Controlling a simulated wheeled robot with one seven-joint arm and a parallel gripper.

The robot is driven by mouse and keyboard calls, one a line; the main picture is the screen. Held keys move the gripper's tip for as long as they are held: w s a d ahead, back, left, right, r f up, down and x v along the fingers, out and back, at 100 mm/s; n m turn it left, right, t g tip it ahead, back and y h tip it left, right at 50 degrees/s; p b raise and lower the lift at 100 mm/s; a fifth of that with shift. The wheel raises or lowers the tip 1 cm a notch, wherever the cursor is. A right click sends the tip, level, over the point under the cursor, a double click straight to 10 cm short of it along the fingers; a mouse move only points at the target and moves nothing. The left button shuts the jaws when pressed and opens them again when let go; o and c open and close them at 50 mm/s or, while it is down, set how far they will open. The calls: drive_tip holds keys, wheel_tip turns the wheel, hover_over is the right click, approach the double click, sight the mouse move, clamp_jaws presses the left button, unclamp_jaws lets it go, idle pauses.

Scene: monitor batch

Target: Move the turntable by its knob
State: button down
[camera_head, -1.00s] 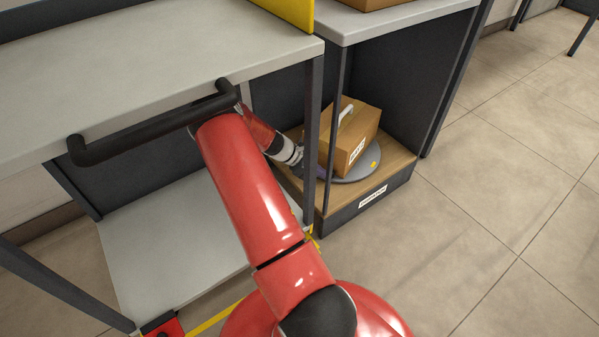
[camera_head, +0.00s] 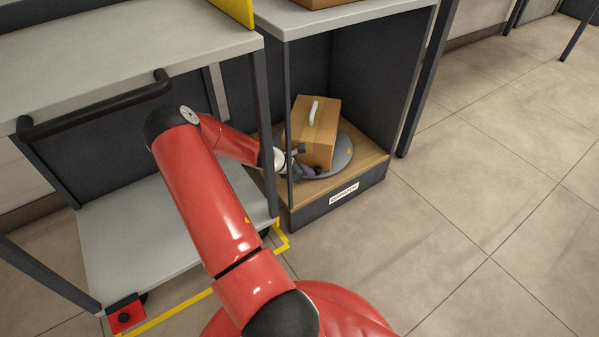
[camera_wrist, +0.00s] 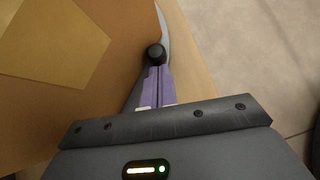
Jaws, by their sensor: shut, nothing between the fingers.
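The turntable (camera_head: 343,158) is a grey disc on the wooden floor of a dark open cabinet. A black round knob (camera_wrist: 155,52) shows in the wrist view, near the disc's edge. My gripper (camera_wrist: 157,68) is shut and empty, its purple fingertips right against or just short of the knob; I cannot tell if they touch. In the head view my gripper (camera_head: 308,171) is low at the disc's front left, and the knob cannot be made out.
A dark cabinet post (camera_head: 289,120) stands right beside my forearm. A grey cart (camera_head: 150,230) with a black handle (camera_head: 95,108) is at the left, close to my arm. The cabinet's labelled front edge (camera_head: 343,193) lies before the turntable. The tiled floor at right is clear.

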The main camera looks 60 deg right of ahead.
drive_tip(key=shift+s+d, duration=0.1)
drive_tip(key=shift+s, duration=0.15)
idle(0.5)
